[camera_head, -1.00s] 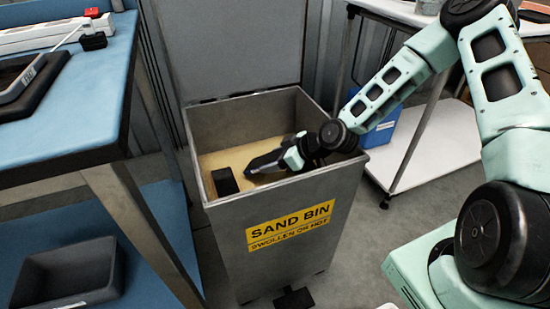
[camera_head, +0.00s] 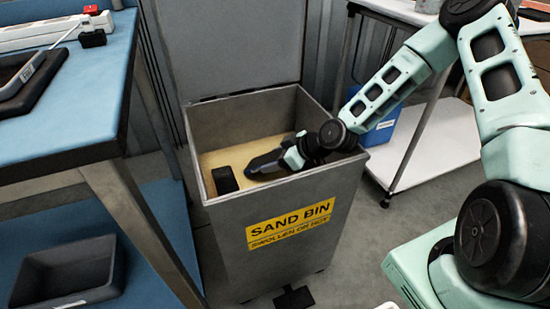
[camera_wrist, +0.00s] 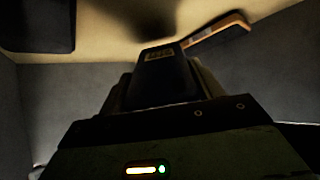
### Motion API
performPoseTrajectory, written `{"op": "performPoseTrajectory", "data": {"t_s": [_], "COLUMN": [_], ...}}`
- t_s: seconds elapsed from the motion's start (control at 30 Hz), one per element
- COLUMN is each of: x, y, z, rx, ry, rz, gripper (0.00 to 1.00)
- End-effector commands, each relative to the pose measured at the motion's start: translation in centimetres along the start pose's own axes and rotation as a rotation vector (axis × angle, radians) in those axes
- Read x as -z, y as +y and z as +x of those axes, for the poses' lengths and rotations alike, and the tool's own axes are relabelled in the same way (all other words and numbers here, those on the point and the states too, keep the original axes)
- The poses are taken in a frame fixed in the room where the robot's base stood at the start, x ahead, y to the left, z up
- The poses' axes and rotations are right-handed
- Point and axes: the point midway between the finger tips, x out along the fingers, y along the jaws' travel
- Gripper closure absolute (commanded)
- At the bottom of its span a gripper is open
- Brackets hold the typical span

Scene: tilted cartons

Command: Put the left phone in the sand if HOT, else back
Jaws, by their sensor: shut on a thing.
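My gripper (camera_head: 264,164) is down inside the sand bin (camera_head: 270,265), low over the pale sand (camera_head: 225,152). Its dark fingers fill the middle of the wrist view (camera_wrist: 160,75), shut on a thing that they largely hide. A thin slab with an orange-tan edge, seemingly the phone (camera_wrist: 217,32), shows just beyond the fingertips at the sand. The fingers hide how it sits between them, and I cannot read any HOT mark. The bin's front label reads "SAND BIN, SWOLLEN OR HOT".
A black block (camera_head: 224,180) stands in the bin left of my gripper. The bin walls are close around. On the blue bench (camera_head: 75,128) at left lies a flat device (camera_head: 22,73) on a dark pad, near a power strip (camera_head: 50,35). A grey tray (camera_head: 65,272) sits below.

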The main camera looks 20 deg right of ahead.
Motion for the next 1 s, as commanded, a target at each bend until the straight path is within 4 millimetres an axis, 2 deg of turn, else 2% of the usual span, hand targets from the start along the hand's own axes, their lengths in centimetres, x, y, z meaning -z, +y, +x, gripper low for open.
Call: {"op": "performPoseTrajectory", "data": {"t_s": [1.0], "x": [-0.88], "y": [0.0], "z": [0.73], "rx": [0.0], "ry": [0.001], "rz": [-0.001], "gripper": [0.58]}}
